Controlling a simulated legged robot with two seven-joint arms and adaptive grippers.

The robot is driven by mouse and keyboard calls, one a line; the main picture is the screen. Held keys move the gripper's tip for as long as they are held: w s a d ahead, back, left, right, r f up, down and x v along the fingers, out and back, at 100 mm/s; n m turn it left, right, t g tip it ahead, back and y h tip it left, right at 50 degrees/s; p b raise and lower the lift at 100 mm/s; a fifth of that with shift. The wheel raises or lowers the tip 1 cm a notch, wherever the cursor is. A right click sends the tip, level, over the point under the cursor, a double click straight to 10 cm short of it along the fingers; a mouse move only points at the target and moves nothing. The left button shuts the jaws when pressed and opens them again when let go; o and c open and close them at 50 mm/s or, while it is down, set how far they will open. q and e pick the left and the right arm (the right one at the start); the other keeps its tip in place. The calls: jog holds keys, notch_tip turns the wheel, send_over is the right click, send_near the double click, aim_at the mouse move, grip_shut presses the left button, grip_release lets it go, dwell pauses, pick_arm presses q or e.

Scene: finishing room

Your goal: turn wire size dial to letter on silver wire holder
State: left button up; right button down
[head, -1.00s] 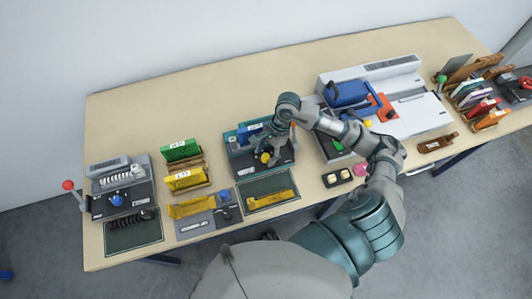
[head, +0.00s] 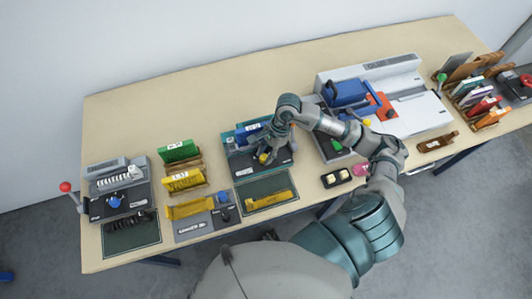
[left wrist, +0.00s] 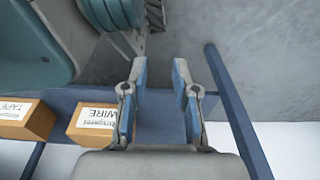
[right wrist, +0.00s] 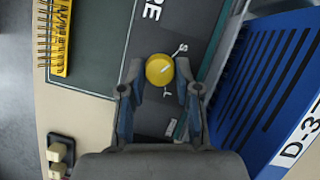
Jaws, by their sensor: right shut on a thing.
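The yellow dial (right wrist: 159,69) shows between the fingertips of my right gripper (right wrist: 159,89) in the right wrist view. The letters S and L are printed beside it, and its white mark points toward the S. In the head view the dial (head: 263,158) sits on the front of a dark machine (head: 240,168), with my right gripper (head: 268,154) shut on it from above. My left gripper (left wrist: 159,88) is open and empty in the left wrist view, low by a blue table frame. I cannot tell which item is the silver wire holder.
A blue book (right wrist: 270,95) stands close beside my right gripper. A machine with a blue knob (head: 113,202) stands at the left. The back of the table is clear.

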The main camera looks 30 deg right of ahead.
jog(key=m+t+b, duration=0.1)
jog(key=m, duration=0.1)
jog(key=m+t+b, duration=0.1)
jog(key=m, duration=0.2)
jog(key=shift+s+a+f+b, duration=0.1)
jog(key=shift+s+b, duration=0.05)
jog(key=shift+b, duration=0.25)
jog(key=m+b, duration=0.1)
jog(key=m, duration=0.1)
jog(key=m+t+h+b, duration=0.1)
jog(key=m, duration=0.1)
jog(key=shift+a+m+t, duration=0.1)
jog(key=shift+m+t, duration=0.2)
jog(key=shift+r+m+h+b, duration=0.2)
jog(key=shift+m+h+b, duration=0.15)
jog(key=shift+m, duration=0.35)
pick_arm(q)
jog(key=w+r, duration=0.7)
jog(key=r, duration=0.6)
jog(key=shift+w+d+t, duration=0.25)
jog(key=shift+d+t, duration=0.15)
jog(key=shift+d, duration=0.15)
pick_arm(e)
jog(key=c, duration=1.1)
grip_release()
jog(key=shift+o, duration=1.4)
jog(key=shift+a, duration=0.1)
pick_arm(q)
jog(key=shift+f, duration=0.15)
